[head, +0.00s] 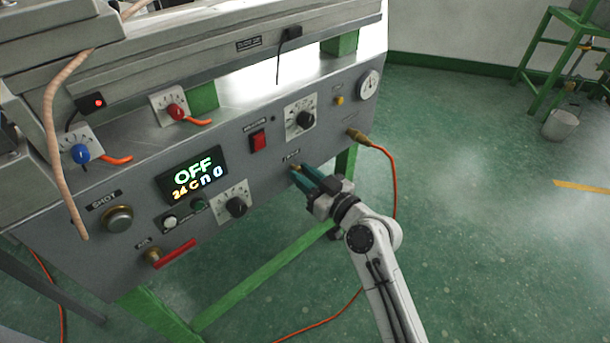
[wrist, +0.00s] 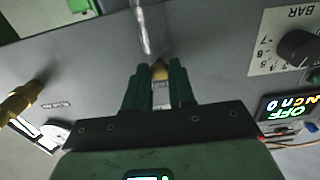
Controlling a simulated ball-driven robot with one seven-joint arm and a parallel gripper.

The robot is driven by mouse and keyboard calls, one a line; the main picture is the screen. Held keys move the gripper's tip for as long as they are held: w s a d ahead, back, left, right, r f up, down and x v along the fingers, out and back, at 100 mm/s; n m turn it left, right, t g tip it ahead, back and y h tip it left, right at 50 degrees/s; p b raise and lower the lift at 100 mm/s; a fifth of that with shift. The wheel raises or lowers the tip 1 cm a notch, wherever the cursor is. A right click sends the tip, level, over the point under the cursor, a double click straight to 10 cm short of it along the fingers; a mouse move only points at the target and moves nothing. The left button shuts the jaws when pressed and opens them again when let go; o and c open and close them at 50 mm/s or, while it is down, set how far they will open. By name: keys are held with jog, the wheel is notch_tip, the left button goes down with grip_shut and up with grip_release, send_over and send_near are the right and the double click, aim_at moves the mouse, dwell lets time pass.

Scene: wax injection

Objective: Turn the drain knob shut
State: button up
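My gripper (head: 294,170) has dark green fingers and reaches the grey front panel, under a small label too small to read.
The panel carries a display reading OFF (head: 193,173), a red switch (head: 258,140), black dials (head: 236,207) and (head: 305,119), and a red-handled valve (head: 172,254). A brass hose connector (head: 356,135) with an orange hose is close to my gripper's right. Open green floor lies right.

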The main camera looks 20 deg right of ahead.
grip_shut()
jog(key=shift+m, duration=0.3)
jog(key=m+p, duration=0.1)
jog(key=m, duration=0.2)
jog(key=m+p, duration=0.1)
jog(key=m, duration=0.3)
jog(key=m+p, duration=0.2)
jog(key=m, duration=0.3)
jog(key=shift+m+p, duration=1.4)
jog(key=shift+m, duration=1.3)
